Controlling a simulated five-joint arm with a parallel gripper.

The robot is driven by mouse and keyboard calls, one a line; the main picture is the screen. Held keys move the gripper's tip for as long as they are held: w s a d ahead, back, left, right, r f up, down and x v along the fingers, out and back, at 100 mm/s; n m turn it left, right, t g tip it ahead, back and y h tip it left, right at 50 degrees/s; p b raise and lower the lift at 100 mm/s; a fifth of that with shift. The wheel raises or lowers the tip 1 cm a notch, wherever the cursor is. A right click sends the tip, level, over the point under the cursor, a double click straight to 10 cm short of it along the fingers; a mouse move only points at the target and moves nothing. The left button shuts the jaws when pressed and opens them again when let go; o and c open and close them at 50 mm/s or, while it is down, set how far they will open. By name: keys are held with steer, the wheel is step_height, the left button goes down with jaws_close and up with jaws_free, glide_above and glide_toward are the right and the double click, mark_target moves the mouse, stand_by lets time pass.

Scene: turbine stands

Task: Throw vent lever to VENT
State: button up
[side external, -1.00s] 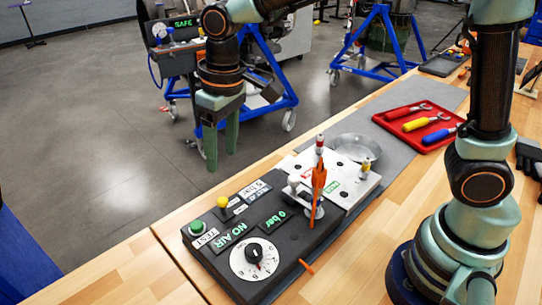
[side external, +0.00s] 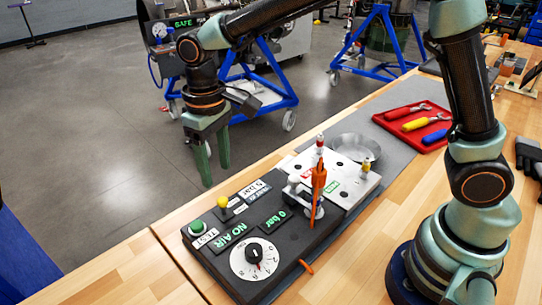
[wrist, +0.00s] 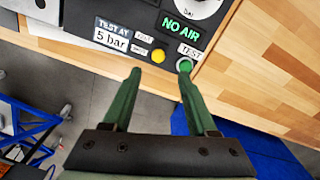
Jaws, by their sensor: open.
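A black control panel (side external: 285,238) lies on the wooden bench. A small lever with a yellow knob (side external: 222,201) stands at its back left; the yellow knob (wrist: 158,55) shows end-on in the wrist view, beside small labels too small to read surely. An orange handle (side external: 318,180) stands upright by the pale plate; I cannot tell from its marking whether it or the yellow-knobbed lever is the vent lever. My gripper (side external: 216,172) is open and empty, pointing down beyond the panel's back left. In the wrist view its fingertips (wrist: 160,74) lie short of the yellow knob.
A green TEST button (side external: 197,228) sits left of the yellow knob. A white dial (side external: 254,258) is at the front; displays read NO AIR and 0 bar. A pale plate (side external: 345,190), a metal bowl (side external: 357,150) and a red tool tray (side external: 415,125) are to the right.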

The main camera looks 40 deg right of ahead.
mark_target(222, 200)
step_height(222, 200, down, 8)
steer(key=shift+d, duration=0.15)
stand_by(0.3)
jaws_close()
